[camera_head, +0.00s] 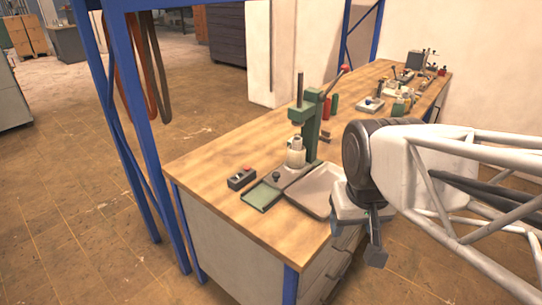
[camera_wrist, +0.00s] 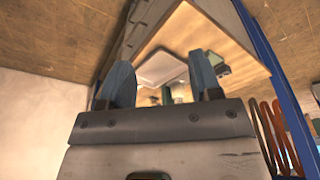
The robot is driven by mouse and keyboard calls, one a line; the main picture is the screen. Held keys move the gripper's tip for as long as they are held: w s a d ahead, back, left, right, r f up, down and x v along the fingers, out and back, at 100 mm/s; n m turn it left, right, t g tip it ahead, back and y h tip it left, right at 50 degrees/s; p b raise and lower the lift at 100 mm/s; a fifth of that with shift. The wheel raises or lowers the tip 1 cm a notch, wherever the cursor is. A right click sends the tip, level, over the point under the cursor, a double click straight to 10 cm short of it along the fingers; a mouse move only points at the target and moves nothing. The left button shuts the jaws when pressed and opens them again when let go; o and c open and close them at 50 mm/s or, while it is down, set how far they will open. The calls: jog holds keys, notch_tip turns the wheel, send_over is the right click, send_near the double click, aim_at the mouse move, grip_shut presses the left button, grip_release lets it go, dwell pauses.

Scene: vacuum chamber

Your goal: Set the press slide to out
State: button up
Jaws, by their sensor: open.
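The green press (camera_head: 311,125) stands upright on the wooden bench, with a red-tipped lever at its top. A pale cylindrical part (camera_head: 296,152) sits under its head. A dark flat piece with a small black knob (camera_head: 276,177) lies at the press's foot, between two trays; I cannot tell for sure whether this is the slide, or its position. My gripper (camera_head: 375,248) hangs beyond the bench's front right edge, apart from the press. In the wrist view its two blue-grey fingers (camera_wrist: 163,82) are spread with nothing between them.
A green-bottomed tray (camera_head: 262,196) and a pale grey tray (camera_head: 322,192) lie before the press. A small dark box with a red button (camera_head: 241,178) is at left. Blue frame posts (camera_head: 128,140) rise at the bench's left. Several small items crowd the far end.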

jog(key=w+a+r+n+g, duration=0.1)
jog(key=w+r+g, duration=0.1)
jog(key=w, duration=1.1)
jog(key=n+g+h, duration=0.2)
jog(key=n+g, duration=0.1)
jog(key=g, duration=0.1)
send_over(276, 173)
jog(key=w+a, duration=0.1)
jog(key=w, duration=0.2)
notch_tip(276, 173, down, 17)
jog(key=shift+a+f+g, duration=0.1)
jog(key=shift+a+g, duration=0.1)
jog(key=shift+g, duration=0.1)
jog(key=shift+x, duration=3.9)
jog(key=shift+a, duration=0.15)
grip_shut()
